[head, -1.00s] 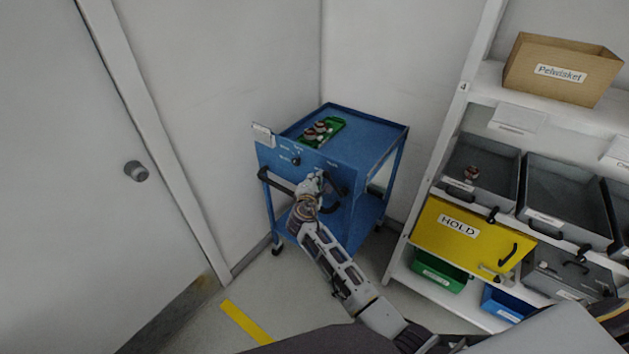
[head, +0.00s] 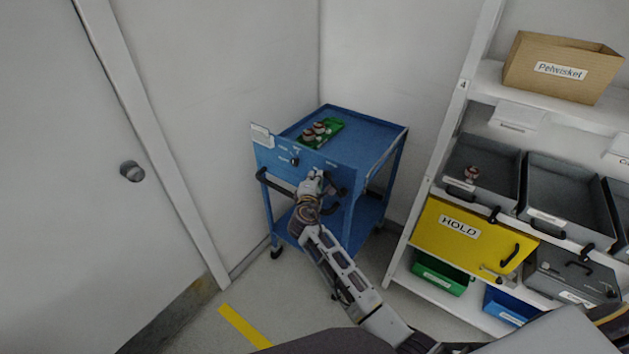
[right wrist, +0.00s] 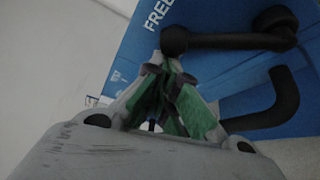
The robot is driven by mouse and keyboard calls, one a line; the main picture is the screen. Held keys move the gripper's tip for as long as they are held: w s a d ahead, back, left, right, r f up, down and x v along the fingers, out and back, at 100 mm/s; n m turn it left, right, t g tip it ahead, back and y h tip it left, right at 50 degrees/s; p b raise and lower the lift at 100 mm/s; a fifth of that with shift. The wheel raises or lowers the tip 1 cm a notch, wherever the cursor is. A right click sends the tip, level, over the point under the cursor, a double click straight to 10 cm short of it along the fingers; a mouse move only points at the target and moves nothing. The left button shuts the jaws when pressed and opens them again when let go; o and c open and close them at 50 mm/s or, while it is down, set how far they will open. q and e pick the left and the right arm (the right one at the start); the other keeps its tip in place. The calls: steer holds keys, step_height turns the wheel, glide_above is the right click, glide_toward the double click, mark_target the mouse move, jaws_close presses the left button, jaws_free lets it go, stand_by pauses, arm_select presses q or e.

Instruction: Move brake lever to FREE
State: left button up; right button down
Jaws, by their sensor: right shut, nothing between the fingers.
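The blue cart (head: 300,208) stands in the corner, with small controls on its front panel. The black brake lever (head: 341,190) is on the right part of that panel, partly hidden by my right gripper (head: 316,177). In the right wrist view, the lever (right wrist: 225,41) runs from a round pivot at upper right to a rounded end at left, beside the white FREE lettering (right wrist: 157,12). My right gripper (right wrist: 165,72) is shut and empty, its green-padded fingers at the lever's rounded end. I cannot tell whether they touch it. My left gripper is out of view.
A black curved handle (right wrist: 275,105) sticks out below the lever. A shelf with bins and a yellow HOLD box (head: 460,240) stands at right, a door (head: 60,180) at left.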

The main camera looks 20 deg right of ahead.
mark_target(325, 175)
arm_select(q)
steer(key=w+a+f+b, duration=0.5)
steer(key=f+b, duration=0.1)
arm_select(e)
steer(key=shift+s+d+r+m+t+h+b, duration=0.25)
steer(key=shift+s+d+r+m+t+b, duration=0.45)
steer(key=shift+m+b, duration=0.35)
steer(key=shift+s+d+r+m+t+h+b, duration=0.25)
steer(key=shift+s+d+r+m+t+b, duration=0.35)
steer(key=shift+m, duration=0.65)
arm_select(q)
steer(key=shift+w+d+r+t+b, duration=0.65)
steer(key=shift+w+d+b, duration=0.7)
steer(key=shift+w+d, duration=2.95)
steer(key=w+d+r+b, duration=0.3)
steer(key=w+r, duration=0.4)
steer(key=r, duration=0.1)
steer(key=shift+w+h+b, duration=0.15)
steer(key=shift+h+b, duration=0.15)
steer(key=shift+b, duration=0.05)
arm_select(e)
steer(key=shift+s+d+r+m+h, duration=0.2)
steer(key=shift+s+d+r+m, duration=0.1)
steer(key=shift+s+m, duration=0.3)
steer(key=shift+s+d+r+m+h, duration=0.25)
steer(key=shift+s+m, duration=0.2)
steer(key=shift+m, duration=0.25)
